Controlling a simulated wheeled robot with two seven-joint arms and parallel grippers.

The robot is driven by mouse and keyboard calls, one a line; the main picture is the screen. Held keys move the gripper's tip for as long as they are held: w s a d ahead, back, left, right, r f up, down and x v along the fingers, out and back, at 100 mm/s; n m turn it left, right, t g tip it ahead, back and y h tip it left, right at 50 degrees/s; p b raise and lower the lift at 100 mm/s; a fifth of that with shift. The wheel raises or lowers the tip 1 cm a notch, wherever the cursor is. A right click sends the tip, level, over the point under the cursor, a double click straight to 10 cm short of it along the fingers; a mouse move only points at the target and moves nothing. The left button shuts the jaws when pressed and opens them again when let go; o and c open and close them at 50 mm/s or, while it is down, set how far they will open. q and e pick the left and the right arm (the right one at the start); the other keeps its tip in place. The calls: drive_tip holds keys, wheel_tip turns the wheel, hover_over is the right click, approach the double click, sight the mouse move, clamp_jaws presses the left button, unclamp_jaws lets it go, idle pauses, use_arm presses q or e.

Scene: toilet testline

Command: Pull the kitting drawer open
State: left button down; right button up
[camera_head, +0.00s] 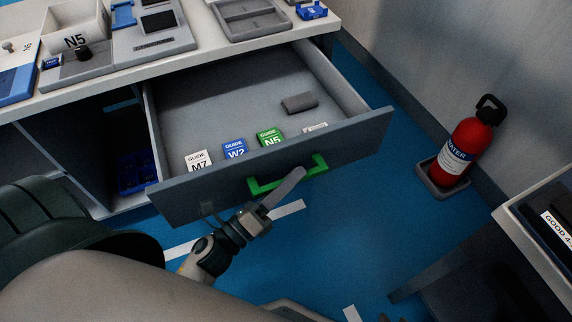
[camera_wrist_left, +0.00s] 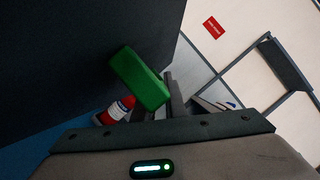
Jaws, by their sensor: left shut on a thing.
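The kitting drawer (camera_head: 350,142) is pulled well out of the white-topped bench, with its grey interior exposed. Its green handle (camera_head: 262,186) is on the outer front face. My left gripper (camera_head: 294,178) is at the right part of the handle, shut on it. In the left wrist view the green handle (camera_wrist_left: 138,78) is large, close to the fingers (camera_wrist_left: 172,97) and against the dark drawer front. Several guide cards lie in the drawer, including a white M7 (camera_head: 199,160), a blue W2 (camera_head: 235,149) and a green N5 (camera_head: 270,137). My right gripper is not in view.
A dark grey block (camera_head: 299,103) also lies in the drawer. A red fire extinguisher (camera_head: 468,143) stands by the wall at right. A dark-fronted cabinet corner with a labelled box (camera_head: 556,222) is at lower right. Blue floor (camera_head: 370,225) in front of the drawer is clear.

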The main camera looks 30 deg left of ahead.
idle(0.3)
use_arm(q)
drive_tip(key=c, duration=2.1)
unclamp_jaws()
drive_tip(key=shift+s, duration=0.1)
